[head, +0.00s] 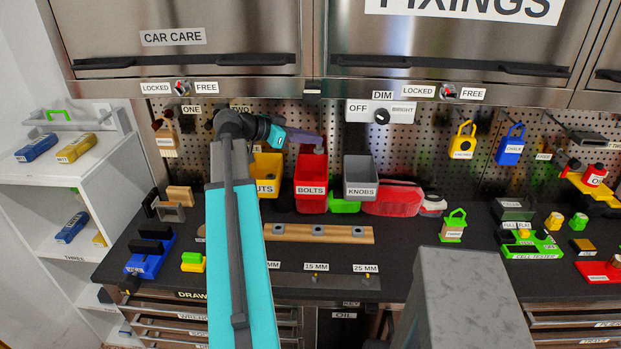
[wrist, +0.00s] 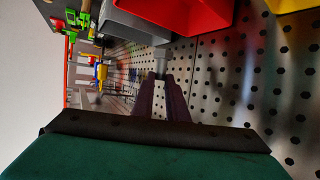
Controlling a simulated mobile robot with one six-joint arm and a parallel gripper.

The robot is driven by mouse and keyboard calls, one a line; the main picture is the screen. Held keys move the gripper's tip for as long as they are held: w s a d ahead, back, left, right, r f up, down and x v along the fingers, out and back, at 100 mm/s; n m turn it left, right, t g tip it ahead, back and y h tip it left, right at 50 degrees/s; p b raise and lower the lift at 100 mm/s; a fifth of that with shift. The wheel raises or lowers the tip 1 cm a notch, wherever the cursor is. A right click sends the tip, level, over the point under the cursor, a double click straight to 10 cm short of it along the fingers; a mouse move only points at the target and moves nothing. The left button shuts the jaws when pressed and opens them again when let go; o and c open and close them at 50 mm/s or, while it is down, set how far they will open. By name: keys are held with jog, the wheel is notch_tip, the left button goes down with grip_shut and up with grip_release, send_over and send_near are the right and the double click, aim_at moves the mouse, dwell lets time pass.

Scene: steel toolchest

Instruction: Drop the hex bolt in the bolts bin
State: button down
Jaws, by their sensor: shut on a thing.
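My gripper (head: 318,140) reaches in from the left, with its purple fingers above the red bolts bin (head: 311,190), in front of the pegboard. In the wrist view my gripper (wrist: 162,80) is shut on a small grey piece, the hex bolt (wrist: 160,62), which sticks out past the fingertips. The bolt is too small to make out in the head view. The red bolts bin also shows at the top of the wrist view (wrist: 190,14). The inside of the bolts bin is mostly hidden in both views.
The yellow nuts bin (head: 267,172) hangs left of the bolts bin, partly behind my arm. The grey knobs bin (head: 360,184) hangs to its right. Below are a wooden strip (head: 330,235) and a red case (head: 393,198). The pegboard (head: 340,140) is close behind my gripper.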

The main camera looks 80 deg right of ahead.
jog(key=shift+w+f, duration=0.1)
jog(key=shift+f, duration=0.05)
jog(key=shift+f+b, duration=0.75)
jog(key=shift+f, duration=2.05)
jog(key=c, duration=1.7)
grip_release()
jog(key=shift+o, duration=0.2)
jog(key=shift+a, duration=0.1)
jog(key=b+v, duration=0.4)
jog(key=v, duration=0.7)
jog(key=shift+w+a, duration=0.2)
jog(key=shift+w, duration=0.15)
jog(key=shift+v, duration=0.95)
